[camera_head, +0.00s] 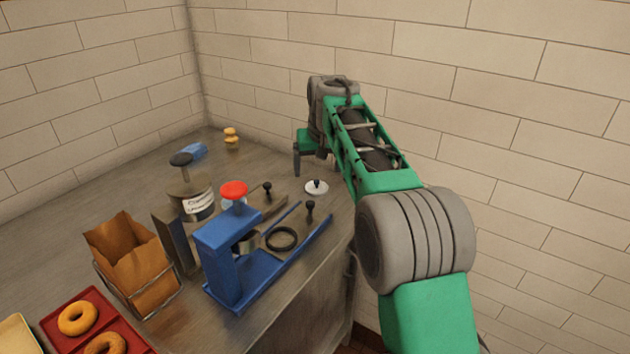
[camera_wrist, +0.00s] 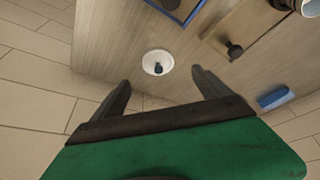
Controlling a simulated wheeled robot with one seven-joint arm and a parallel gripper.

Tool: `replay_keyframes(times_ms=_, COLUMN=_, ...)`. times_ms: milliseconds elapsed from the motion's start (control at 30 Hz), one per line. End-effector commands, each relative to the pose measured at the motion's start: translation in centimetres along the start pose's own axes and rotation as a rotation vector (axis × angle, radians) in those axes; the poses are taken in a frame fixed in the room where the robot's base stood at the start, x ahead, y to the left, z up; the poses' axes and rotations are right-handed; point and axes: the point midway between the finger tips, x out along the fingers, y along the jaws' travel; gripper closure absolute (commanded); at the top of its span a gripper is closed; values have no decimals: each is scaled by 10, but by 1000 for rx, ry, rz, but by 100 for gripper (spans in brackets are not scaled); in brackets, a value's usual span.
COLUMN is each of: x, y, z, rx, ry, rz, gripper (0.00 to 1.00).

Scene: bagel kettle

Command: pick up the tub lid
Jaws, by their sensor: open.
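The tub lid (camera_head: 317,187), a small white disc with a dark knob on top, lies flat on the counter near its right edge. In the wrist view the lid (camera_wrist: 157,62) shows just beyond the fingertips, roughly centred between them. My gripper (camera_head: 310,172) is above the counter, a little behind and above the lid in the head view. In the wrist view my gripper (camera_wrist: 161,78) has its two dark fingers spread wide with nothing between them. The lid is apart from the fingers and fully visible.
A blue stand (camera_head: 225,255) with a dark ring (camera_head: 281,239) is left of the lid. A labelled canister (camera_head: 198,206), a red-topped item (camera_head: 234,189), a paper bag (camera_head: 135,262) and a red tray (camera_head: 60,340) are further left. A blue object (camera_wrist: 273,98) shows in the wrist view.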

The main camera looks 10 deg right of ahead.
Motion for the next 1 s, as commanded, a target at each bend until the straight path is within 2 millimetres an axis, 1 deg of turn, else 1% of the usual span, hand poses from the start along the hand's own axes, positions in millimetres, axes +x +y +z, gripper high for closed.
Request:
replay_keyframes(times_ms=100, x=18, y=-2, z=1, rx=-2, ry=-4, rz=-1, gripper=13)
replay_keyframes(times_ms=267, x=36, y=1, z=1, rx=-2, ry=-4, rz=-1, gripper=13)
replay_keyframes(times_ms=400, x=62, y=5, z=2, rx=-1, ry=-5, rz=-1, gripper=13)
replay_keyframes(times_ms=500, x=74, y=6, z=2, rx=0, ry=-2, rz=0, gripper=13)
replay_keyframes(times_ms=700, x=75, y=7, z=1, rx=1, ry=-1, rz=0, gripper=13)
replay_keyframes(times_ms=1000, x=75, y=7, z=1, rx=2, ry=-1, rz=0, gripper=37)
